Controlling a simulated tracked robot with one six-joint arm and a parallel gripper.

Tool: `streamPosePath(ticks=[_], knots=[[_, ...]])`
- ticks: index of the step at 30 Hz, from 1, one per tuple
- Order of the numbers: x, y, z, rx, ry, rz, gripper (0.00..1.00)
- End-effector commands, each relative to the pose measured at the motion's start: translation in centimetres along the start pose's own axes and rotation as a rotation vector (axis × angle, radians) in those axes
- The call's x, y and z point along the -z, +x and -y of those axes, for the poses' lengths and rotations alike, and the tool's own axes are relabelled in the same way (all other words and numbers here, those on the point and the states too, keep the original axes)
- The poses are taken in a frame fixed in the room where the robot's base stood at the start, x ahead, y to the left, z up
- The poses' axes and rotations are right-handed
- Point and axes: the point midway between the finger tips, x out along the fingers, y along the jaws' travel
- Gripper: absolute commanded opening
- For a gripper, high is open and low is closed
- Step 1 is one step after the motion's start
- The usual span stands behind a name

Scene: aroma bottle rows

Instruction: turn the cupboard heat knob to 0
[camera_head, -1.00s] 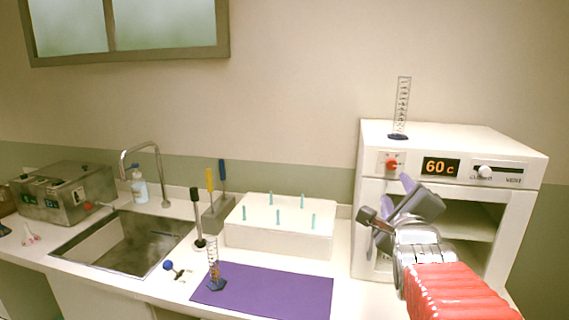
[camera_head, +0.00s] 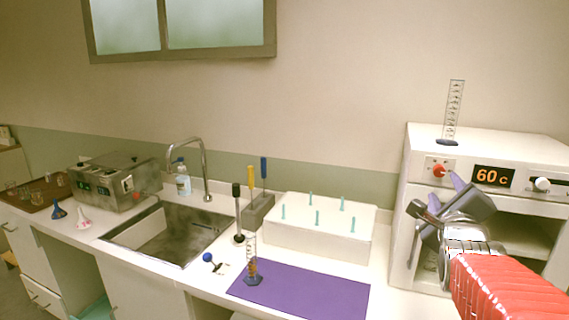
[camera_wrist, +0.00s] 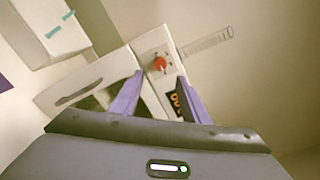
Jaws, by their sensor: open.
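The white cupboard (camera_head: 410,165) stands at the right of the counter. Its red heat knob (camera_head: 439,170) is at the upper left of its front panel, beside an orange display (camera_head: 493,177) reading 60 c. My gripper (camera_head: 443,192) is in front of the cupboard, just below the knob in the head view; its jaws are open and empty. In the wrist view, the red knob (camera_wrist: 160,64) shows beyond and between the purple fingertips (camera_wrist: 157,88), apart from them. The knob's exact setting is too small to read.
A measuring cylinder (camera_head: 452,112) stands on the cupboard top. A white slider-like control (camera_head: 542,184) is right of the display. To the left are a white peg block (camera_head: 310,240), a purple mat (camera_head: 300,291), another cylinder (camera_head: 252,262) and a sink (camera_head: 165,238).

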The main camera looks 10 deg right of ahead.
Motion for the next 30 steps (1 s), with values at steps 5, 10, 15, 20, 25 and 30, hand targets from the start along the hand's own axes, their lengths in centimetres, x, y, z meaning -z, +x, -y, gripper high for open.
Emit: streamPosePath(ticks=[5,10,15,20,25,30], knots=[[0.0,1.9,-0.1,-0.001,0.001,-0.001,0.42],[0.1,3.7,-0.1,-0.001,0.001,-0.001,0.42],[0.1,5.5,-0.1,-0.001,0.000,-0.001,0.42],[0.1,7.2,-0.1,-0.001,0.000,-0.001,0.42],[0.1,9.0,0.0,0.000,0.001,-0.001,0.42],[0.0,10.0,0.0,0.000,0.001,-0.001,0.42]])
